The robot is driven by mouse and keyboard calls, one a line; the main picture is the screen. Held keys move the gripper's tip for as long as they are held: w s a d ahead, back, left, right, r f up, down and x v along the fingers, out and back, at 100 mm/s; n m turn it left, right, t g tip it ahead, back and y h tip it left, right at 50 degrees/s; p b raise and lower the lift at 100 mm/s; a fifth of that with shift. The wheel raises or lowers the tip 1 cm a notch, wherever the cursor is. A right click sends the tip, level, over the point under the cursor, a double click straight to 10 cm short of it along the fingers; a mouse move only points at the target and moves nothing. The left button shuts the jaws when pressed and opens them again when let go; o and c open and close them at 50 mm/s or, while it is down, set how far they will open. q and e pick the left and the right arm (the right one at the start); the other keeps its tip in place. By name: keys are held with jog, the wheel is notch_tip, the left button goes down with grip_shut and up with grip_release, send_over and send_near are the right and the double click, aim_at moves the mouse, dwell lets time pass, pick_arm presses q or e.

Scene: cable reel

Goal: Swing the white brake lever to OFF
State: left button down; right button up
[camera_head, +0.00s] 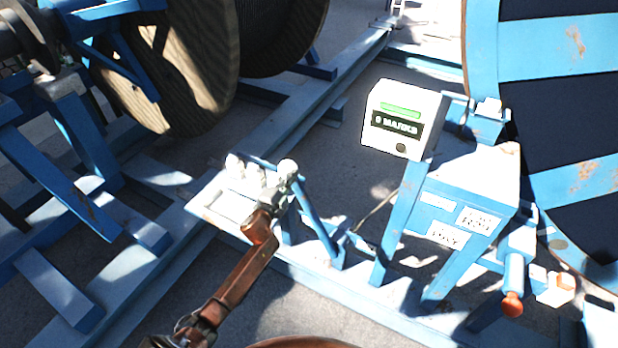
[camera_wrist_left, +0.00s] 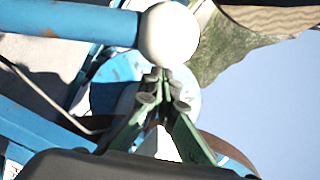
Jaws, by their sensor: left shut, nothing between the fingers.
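The brake lever shows in the head view as a blue bar with a white ball knob (camera_head: 288,168) on its upper end. The bar slants down and right from the knob to the blue frame. In the left wrist view, the white ball (camera_wrist_left: 169,33) sits on the end of a thick blue bar (camera_wrist_left: 70,22). My left gripper (camera_head: 278,188) is just below and left of the knob, at the end of my brown arm. In the wrist view its green fingers (camera_wrist_left: 163,82) are together, with their tips close to the ball. I cannot tell whether they touch it.
A white counter box (camera_head: 398,118) stands on a blue post. A handle with an orange knob (camera_head: 512,304) is at right. A large reel (camera_head: 560,120) and a wooden cable drum (camera_head: 190,70) stand around. Blue rails cross the floor.

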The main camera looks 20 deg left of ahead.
pick_arm(q)
jog(key=s+d+r+p, duration=0.1)
jog(key=s+d, duration=0.2)
jog(key=s, duration=0.8)
jog(key=shift+d+r, duration=0.25)
pick_arm(e)
jog(key=shift+w+r, duration=0.4)
jog(key=shift+r, duration=0.2)
jog(key=shift+a, duration=0.3)
